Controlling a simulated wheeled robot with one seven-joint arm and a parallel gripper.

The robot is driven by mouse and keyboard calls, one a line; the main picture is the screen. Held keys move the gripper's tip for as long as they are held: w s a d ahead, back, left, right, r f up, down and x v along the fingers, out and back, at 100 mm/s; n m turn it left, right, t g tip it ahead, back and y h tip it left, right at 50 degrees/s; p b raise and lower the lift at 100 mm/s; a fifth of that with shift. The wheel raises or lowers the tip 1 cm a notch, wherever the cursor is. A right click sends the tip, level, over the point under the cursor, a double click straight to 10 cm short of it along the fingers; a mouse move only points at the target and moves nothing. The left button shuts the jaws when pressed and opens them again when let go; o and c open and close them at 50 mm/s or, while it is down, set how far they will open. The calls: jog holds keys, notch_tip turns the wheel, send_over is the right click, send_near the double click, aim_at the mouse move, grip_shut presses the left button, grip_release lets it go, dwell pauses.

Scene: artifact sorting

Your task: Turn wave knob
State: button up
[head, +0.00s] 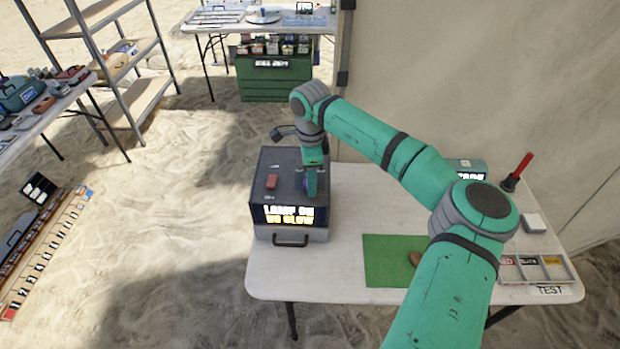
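A dark grey box (276,171) stands on the left end of the white table, with a lit display (290,215) on its front that seems to read "LAMP ON NO GLOW". A red block-like part (272,182) is on the box's top. My gripper (311,187) points down over the right side of the box top, very close to it. A small purple patch (302,180) shows beside the fingers; it may be part of the wave knob, which is otherwise hidden. I cannot tell whether the fingers are open or shut, or whether they touch it.
A drawer-like handle (291,241) is at the box's front. To the right on the white table (330,277) are a green mat (388,269) with a brown object, a labelled tray (538,269) and a red-handled tool (518,172). A tent wall rises behind.

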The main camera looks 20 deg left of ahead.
jog(key=shift+a, duration=0.1)
jog(key=shift+s+a, duration=0.1)
jog(key=shift+a, duration=0.05)
jog(key=c, duration=1)
jog(key=shift+c, duration=0.2)
jog(key=m, duration=0.5)
jog(key=shift+r+m, duration=0.1)
jog(key=shift+m, duration=0.2)
jog(key=m, duration=0.5)
jog(key=shift+a, duration=0.1)
jog(key=shift+m, duration=0.3)
